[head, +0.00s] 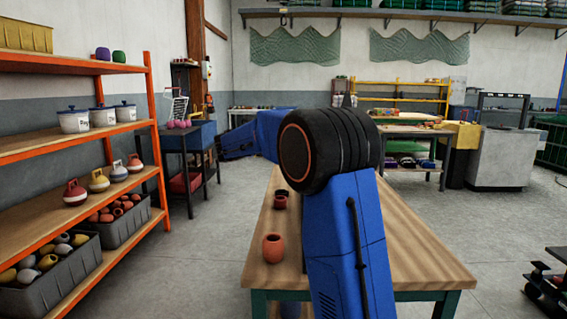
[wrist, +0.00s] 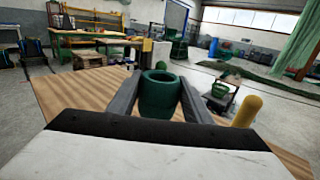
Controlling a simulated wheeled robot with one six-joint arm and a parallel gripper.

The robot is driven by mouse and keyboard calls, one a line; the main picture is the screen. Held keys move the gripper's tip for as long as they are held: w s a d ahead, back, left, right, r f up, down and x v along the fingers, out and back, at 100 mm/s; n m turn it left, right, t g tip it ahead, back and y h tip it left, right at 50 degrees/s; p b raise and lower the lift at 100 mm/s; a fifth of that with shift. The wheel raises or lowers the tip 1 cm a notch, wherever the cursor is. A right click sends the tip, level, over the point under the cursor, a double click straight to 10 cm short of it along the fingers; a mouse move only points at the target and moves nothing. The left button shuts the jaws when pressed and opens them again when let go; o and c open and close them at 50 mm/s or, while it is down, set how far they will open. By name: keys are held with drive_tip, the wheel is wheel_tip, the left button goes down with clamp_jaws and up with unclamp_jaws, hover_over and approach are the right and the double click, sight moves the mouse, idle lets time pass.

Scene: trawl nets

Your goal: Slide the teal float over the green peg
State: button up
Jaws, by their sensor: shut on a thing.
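The teal float (wrist: 160,97), a dark green ring-shaped piece with an open top, is held upright between the two grey fingers of my gripper (wrist: 160,100) in the wrist view. The gripper is shut on it. A small rounded green shape (wrist: 160,65) shows just behind the float's rim; I cannot tell whether it is the green peg. No green peg is clear in the head view, where my arm covers part of the table and I cannot make out the float.
A wooden worktable (head: 425,262) lies under my arm. Two reddish floats, one nearer (head: 273,247) and one farther (head: 280,202), stand on its left side. A yellow round-topped post (wrist: 246,110) stands right of my gripper. An orange shelf (head: 75,150) stands left.

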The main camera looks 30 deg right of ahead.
drive_tip(key=d+r+m+g, duration=0.2)
drive_tip(key=d+r+g, duration=0.1)
drive_tip(key=d+r, duration=0.85)
drive_tip(key=shift+w+a+f, duration=0.15)
drive_tip(key=shift+f, duration=1.5)
drive_tip(key=shift+w+a+f, duration=0.1)
drive_tip(key=shift+w+f, duration=0.05)
drive_tip(key=shift+f, duration=1.55)
drive_tip(key=shift+w+a+f, duration=0.15)
drive_tip(key=shift+f, duration=1.5)
drive_tip(key=o, duration=1.1)
drive_tip(key=shift+o, duration=0.2)
drive_tip(key=shift+a, duration=0.1)
drive_tip(key=a, duration=1.7)
drive_tip(key=shift+w, duration=0.45)
